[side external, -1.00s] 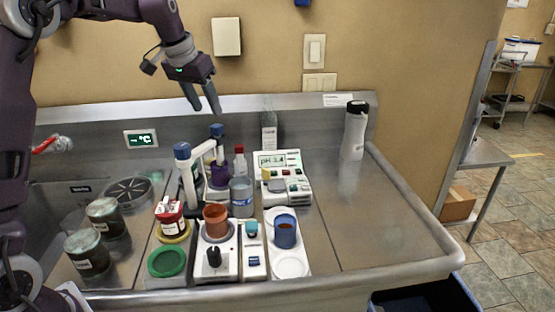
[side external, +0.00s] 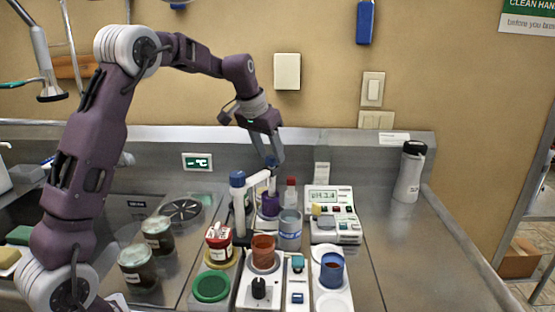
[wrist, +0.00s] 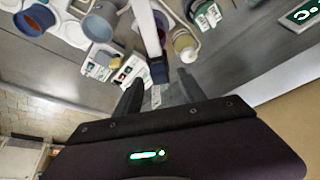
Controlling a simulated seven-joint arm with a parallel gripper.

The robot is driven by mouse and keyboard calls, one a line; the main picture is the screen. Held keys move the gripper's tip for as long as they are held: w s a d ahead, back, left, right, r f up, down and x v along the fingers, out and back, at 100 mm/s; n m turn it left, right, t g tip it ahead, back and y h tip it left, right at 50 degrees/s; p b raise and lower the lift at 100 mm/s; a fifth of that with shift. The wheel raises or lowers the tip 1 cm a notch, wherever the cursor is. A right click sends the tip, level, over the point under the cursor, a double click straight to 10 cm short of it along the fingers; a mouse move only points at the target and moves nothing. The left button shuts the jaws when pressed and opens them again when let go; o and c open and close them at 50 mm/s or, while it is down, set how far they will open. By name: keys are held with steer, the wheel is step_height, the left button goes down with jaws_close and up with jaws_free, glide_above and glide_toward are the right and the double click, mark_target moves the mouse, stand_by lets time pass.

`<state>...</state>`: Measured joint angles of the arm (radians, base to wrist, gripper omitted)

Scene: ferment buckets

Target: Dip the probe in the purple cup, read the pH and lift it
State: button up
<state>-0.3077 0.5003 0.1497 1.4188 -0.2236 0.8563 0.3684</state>
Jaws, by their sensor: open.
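The purple cup (side external: 270,204) stands behind the brown cup, below the probe holder. The probe (side external: 271,163) has a dark blue cap and hangs upright from the white holder arm over the purple cup. How deep its tip sits is hidden. My gripper (side external: 269,155) is open, pointing down, with its fingertips around or just beside the cap. In the wrist view, the blue cap (wrist: 158,73) shows between the spread fingers (wrist: 158,92); I cannot tell whether they touch it. The pH meter (side external: 333,213) has a lit display starting "pH"; its digits are hard to read.
The holder's blue-topped post (side external: 238,180) stands left of the probe. A red-capped bottle (side external: 290,195), a grey-blue cup (side external: 290,226), a brown cup (side external: 263,250) and a blue cup (side external: 332,268) crowd nearby. Dark jars (side external: 139,266) stand left. The counter's right side is mostly clear.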

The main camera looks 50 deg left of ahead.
steer(key=shift+w+f, duration=0.2)
steer(key=shift+f, duration=0.35)
jaws_close()
steer(key=shift+r, duration=0.1)
stand_by(0.9)
